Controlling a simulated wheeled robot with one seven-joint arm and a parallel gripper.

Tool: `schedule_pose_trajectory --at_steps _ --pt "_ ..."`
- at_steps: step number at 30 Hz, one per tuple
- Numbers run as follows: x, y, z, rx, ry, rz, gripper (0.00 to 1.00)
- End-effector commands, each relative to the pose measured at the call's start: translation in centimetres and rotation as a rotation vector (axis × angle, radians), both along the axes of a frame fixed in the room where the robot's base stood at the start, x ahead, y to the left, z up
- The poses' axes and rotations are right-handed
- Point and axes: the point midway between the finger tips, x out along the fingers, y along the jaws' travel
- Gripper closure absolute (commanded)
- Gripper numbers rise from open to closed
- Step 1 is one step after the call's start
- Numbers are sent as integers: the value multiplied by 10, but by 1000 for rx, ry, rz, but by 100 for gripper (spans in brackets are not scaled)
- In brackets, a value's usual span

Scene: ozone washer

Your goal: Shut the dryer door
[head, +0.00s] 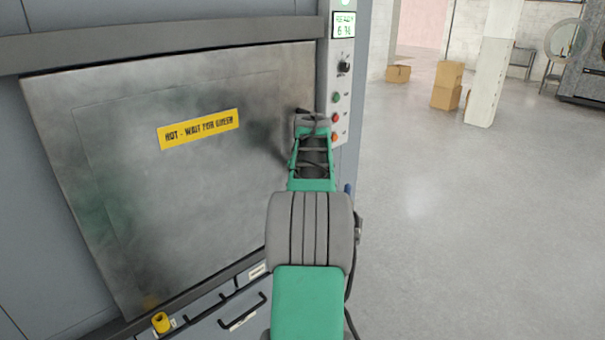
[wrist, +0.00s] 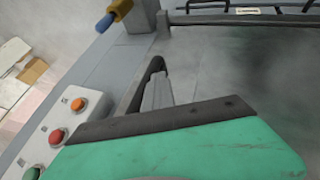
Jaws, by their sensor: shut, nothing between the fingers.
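The dryer door (head: 150,190) is a large scuffed grey metal panel with a yellow "HOT - WAIT FOR GREEN" label (head: 199,130). It fills the left of the head view and lies close to the dryer's frame; I cannot tell whether it is fully flush. My gripper (head: 303,112) is at the door's upper right edge, beside the control panel, its tips mostly hidden by my wrist. In the wrist view my gripper (wrist: 157,85) is shut and empty, close to the grey door surface (wrist: 240,75). Contact with the door is not clear.
The control panel (head: 341,90) has a lit green display and several buttons, close to my gripper; its buttons also show in the wrist view (wrist: 57,136). A dark bar (head: 160,39) runs above the door. Cardboard boxes (head: 447,85) stand far off.

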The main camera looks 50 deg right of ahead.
Motion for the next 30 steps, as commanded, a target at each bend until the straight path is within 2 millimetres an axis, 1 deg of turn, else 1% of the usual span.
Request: schedule_pose_trajectory --at_steps 1,3,7,8,11,13,15,21,25,30 --pt "-2 -4 3 -9 -6 -10 100" --pt "-3 -5 4 -10 -6 -11 100" --pt "-3 0 2 -11 -7 -13 100" --pt "-3 4 1 -12 -8 -11 100" --pt "-1 25 -3 -12 -8 -4 100" --pt "-1 45 -6 -11 -6 0 100" --pt "-9 53 19 -12 -8 -2 100" --pt "-30 78 60 -7 -4 1 100" --pt "-38 86 76 -6 -3 1 100" --pt "-41 89 82 0 -4 -6 100"
